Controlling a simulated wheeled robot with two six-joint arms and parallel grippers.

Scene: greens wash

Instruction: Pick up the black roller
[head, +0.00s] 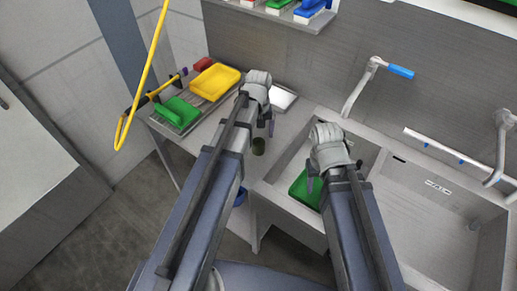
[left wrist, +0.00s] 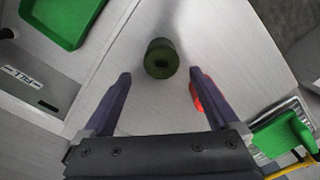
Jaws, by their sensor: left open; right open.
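A small dark roller (head: 258,146), looking black to dark olive, stands on the steel counter left of the sink. In the left wrist view the roller (left wrist: 161,58) shows a round end with a dark centre hole. My left gripper (head: 262,120) is open above the counter near it. In the left wrist view, the roller appears just beyond and between the two spread fingertips (left wrist: 160,75), with nothing held. My right gripper (head: 330,178) is open over the left sink basin.
A green tray (head: 305,190) lies in the sink basin. A red item (left wrist: 196,97) is partly hidden behind a left finger. A faucet (head: 358,88) stands behind the sink.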

